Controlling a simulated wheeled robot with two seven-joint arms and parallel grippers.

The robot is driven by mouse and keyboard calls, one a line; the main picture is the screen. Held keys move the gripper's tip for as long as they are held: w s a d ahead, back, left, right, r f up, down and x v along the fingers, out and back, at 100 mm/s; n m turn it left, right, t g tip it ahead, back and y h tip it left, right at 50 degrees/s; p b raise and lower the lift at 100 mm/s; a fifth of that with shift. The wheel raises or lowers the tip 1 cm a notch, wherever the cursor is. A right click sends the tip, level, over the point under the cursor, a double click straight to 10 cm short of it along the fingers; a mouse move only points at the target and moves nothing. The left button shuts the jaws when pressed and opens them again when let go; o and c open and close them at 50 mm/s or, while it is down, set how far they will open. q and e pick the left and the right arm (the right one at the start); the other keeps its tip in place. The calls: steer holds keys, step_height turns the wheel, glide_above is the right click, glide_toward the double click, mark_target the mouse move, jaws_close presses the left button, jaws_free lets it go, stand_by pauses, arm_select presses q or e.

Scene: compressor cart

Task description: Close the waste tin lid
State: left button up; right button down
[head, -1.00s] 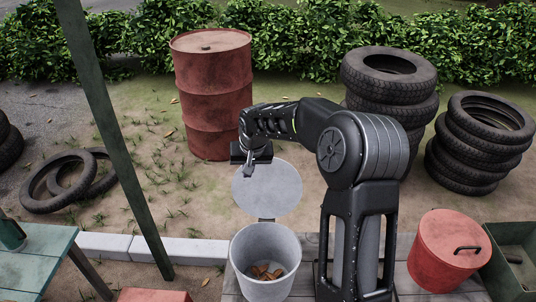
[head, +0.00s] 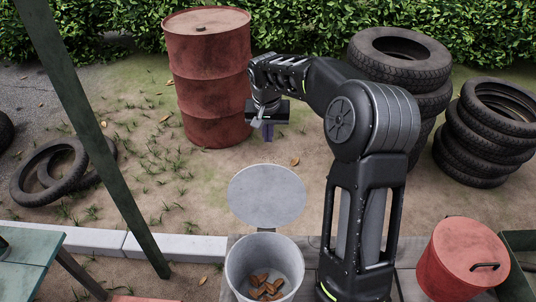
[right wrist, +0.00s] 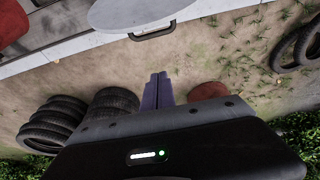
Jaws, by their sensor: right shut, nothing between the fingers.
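The waste tin (head: 240,265) is a pale grey round bucket at the bottom centre of the head view, with several brown pieces inside. Its round grey lid (head: 266,196) stands open, tipped back on the far side by its hinge. In the right wrist view the lid (right wrist: 140,12) shows at the top edge, with a dark handle (right wrist: 152,32) on it. My right gripper (head: 269,136) is behind and above the lid, pointing down, apart from it. Its fingers (right wrist: 158,76) are shut and empty. My left gripper is out of view.
A red lidded tin (head: 462,265) stands right of the waste tin on the planks. A red drum (head: 207,85) and tyre stacks (head: 480,135) stand behind. A green post (head: 95,150) slants at the left. The ground behind the lid is clear.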

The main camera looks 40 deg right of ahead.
step_height(320, 180, down, 9)
steer(key=s+p, duration=0.1)
steer(key=p, duration=0.2)
steer(key=shift+a+f, duration=0.15)
steer(key=shift+a, duration=0.3)
stand_by(0.3)
